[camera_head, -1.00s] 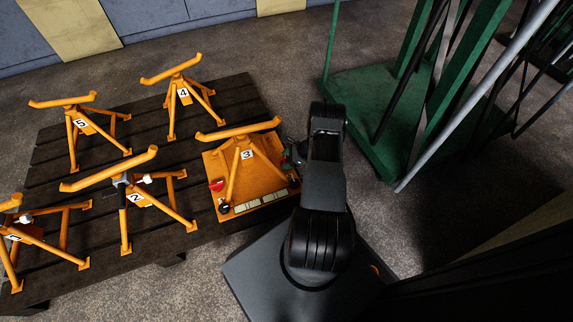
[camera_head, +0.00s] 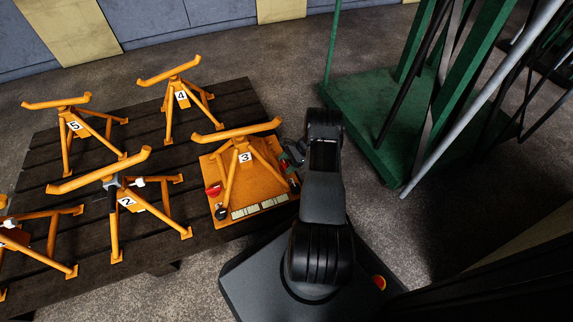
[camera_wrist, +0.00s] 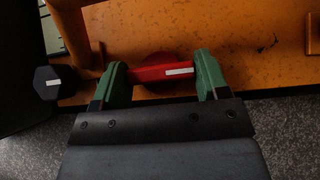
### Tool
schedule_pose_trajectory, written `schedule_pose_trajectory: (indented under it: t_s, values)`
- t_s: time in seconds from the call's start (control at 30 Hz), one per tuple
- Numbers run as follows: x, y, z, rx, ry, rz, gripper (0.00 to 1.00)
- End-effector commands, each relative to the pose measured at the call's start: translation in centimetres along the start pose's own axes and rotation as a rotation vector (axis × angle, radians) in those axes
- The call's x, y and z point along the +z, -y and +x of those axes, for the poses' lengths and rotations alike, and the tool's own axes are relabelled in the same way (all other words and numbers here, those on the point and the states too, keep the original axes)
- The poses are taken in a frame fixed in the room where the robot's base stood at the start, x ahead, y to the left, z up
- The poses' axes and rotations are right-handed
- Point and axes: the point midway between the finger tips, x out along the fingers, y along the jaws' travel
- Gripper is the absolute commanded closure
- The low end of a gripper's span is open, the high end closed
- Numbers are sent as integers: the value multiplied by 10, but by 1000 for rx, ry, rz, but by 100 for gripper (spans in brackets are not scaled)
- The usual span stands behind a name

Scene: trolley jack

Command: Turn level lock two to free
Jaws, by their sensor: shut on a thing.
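In the wrist view my gripper (camera_wrist: 164,76) has its two green fingers against the ends of a red bar-shaped lock handle (camera_wrist: 150,73) with a white mark. The bar lies nearly level across the picture. It sits on the orange base plate (camera_wrist: 215,30). In the head view my gripper (camera_head: 291,157) is at the right side of the plate (camera_head: 270,185) under stand 3 (camera_head: 240,160), mostly hidden by my arm. A second red handle (camera_head: 213,190) is on the plate's left side. No label telling which lock is number two is readable.
A black knob (camera_wrist: 47,83) with a white mark is left of my fingers. Other orange stands (camera_head: 125,198) stand on the dark slatted pallet (camera_head: 75,235). A green frame (camera_head: 385,100) with poles stands to the right; grey floor lies between.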

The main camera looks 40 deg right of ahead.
Motion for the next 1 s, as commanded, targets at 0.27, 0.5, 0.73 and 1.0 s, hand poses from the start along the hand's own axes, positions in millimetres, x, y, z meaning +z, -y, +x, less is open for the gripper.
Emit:
schedule_pose_trajectory:
  t_s: [0.27, 0.5, 0.73, 1.0]
  values:
    - [0, -1, 1, 4, 2, -1, 28]
    - [0, 0, 0, 2, 1, -1, 21]
    - [1, 0, -15, -2, 0, 0, 21]
    - [2, 0, -69, -2, 0, 0, 21]
